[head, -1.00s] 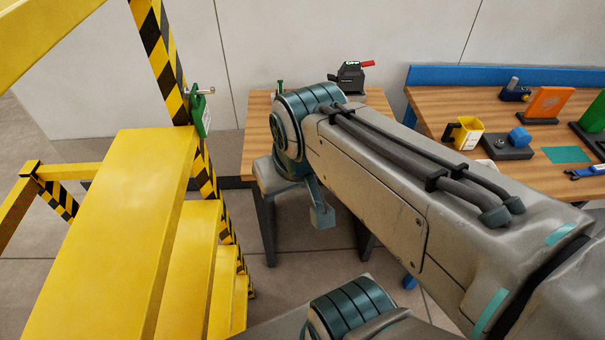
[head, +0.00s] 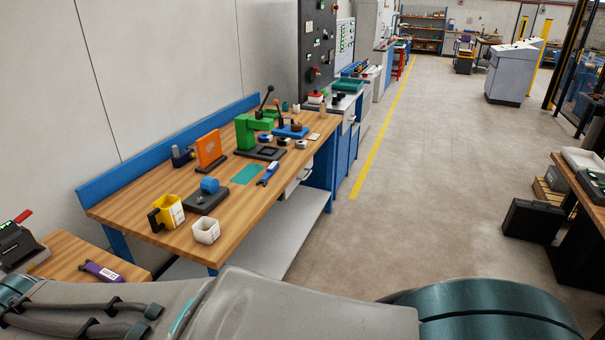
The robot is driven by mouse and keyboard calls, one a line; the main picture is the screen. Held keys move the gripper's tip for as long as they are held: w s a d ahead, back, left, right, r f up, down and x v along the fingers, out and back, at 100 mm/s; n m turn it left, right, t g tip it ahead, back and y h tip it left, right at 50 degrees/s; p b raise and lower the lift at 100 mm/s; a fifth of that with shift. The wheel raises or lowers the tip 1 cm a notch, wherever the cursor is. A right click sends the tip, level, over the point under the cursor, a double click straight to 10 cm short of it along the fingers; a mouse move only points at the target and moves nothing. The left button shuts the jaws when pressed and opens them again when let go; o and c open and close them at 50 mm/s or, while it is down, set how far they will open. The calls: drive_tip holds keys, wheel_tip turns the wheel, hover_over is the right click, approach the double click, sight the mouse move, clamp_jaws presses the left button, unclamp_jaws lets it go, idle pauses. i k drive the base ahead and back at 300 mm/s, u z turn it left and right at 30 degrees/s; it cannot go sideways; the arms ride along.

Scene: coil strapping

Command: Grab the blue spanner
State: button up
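The blue spanner (head: 268,173) appears to be the small blue tool with a white label, lying on the wooden workbench (head: 140,224) near its front edge, just right of a teal mat (head: 246,174). Nothing holds it. My arm crosses the bottom of the head view, well short of the spanner. My gripper is not visible in this frame, so its fingers and anything in them are hidden.
A yellow mug (head: 169,212), a white cup (head: 206,230), a dark block with a blue knob (head: 208,195), an orange plate (head: 210,152) and a green press (head: 254,134) share the bench. A purple tool (head: 101,271) lies on a side table.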

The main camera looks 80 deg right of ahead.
sight(274, 165)
drive_tip(key=z, duration=2.35)
